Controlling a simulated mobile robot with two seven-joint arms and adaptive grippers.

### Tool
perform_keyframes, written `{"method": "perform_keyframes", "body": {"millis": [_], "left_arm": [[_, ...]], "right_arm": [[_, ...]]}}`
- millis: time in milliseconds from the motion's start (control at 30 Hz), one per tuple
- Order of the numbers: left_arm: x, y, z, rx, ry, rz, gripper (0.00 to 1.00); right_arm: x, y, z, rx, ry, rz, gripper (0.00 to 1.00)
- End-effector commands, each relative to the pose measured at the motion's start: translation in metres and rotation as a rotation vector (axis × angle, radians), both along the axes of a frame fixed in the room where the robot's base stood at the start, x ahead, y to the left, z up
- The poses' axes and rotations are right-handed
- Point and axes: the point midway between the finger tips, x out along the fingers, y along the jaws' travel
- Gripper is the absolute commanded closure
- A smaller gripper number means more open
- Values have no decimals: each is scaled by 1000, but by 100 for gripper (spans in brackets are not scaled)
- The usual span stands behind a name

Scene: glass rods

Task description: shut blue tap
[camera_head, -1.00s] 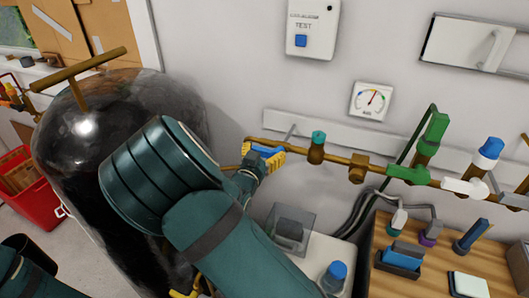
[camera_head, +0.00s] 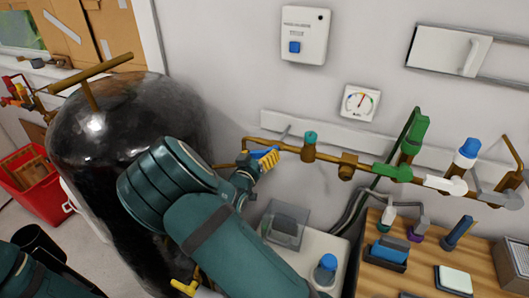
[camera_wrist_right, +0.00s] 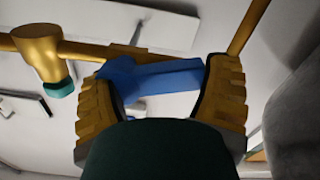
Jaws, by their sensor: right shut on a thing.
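The blue tap (camera_head: 258,153) is a flat blue handle near the left end of the brass pipe (camera_head: 332,157) on the wall. My right gripper (camera_head: 266,159), with ridged yellow fingers, is shut on this handle. In the right wrist view the blue handle (camera_wrist_right: 155,76) lies across between the two fingers of my right gripper (camera_wrist_right: 163,85), roughly along the pipe and slightly tilted. The fingers and wrist hide part of the handle and its valve body. My left gripper is not in view.
A teal-topped fitting (camera_head: 310,140) sits just right of the blue tap. Green (camera_head: 393,172) and white (camera_head: 445,184) taps are farther right. A gauge (camera_head: 360,103) hangs above the pipe. A dark tank (camera_head: 105,125) stands close on the left. A wooden table (camera_head: 425,277) is below right.

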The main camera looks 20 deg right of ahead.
Motion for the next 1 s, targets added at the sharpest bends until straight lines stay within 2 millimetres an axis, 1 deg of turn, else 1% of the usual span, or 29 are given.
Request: {"method": "perform_keyframes", "body": {"millis": [33,400,1000], "left_arm": [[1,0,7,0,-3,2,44],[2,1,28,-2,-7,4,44],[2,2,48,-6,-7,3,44]], "right_arm": [[0,-1,0,-31,36,-2,65],[-3,-6,-12,-267,297,-3,66],[-15,-17,-23,-638,708,-2,66]]}}
